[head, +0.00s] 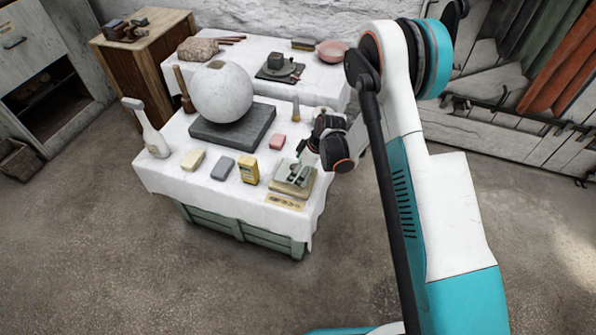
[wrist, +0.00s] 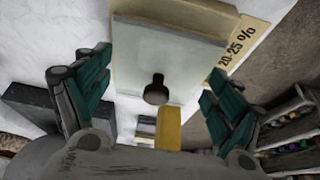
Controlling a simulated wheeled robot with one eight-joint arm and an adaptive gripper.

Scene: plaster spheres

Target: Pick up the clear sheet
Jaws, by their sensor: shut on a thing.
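The clear sheet (wrist: 165,60) is a pale, greenish see-through plate with a dark round knob (wrist: 157,90) on it. In the head view the sheet (head: 289,175) is at the right front of the white-covered table, over a beige block (head: 284,188). In the head view my gripper (head: 303,152) reaches in from the right. Whether the sheet is clear of the block cannot be told.
A large plaster sphere (head: 221,92) rests on a dark slab (head: 232,128). A yellow box (head: 249,170), a grey block (head: 222,168), a cream block (head: 193,160) and a pink block (head: 278,142) lie nearby. A paper label (head: 286,201) lies at the table's front edge.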

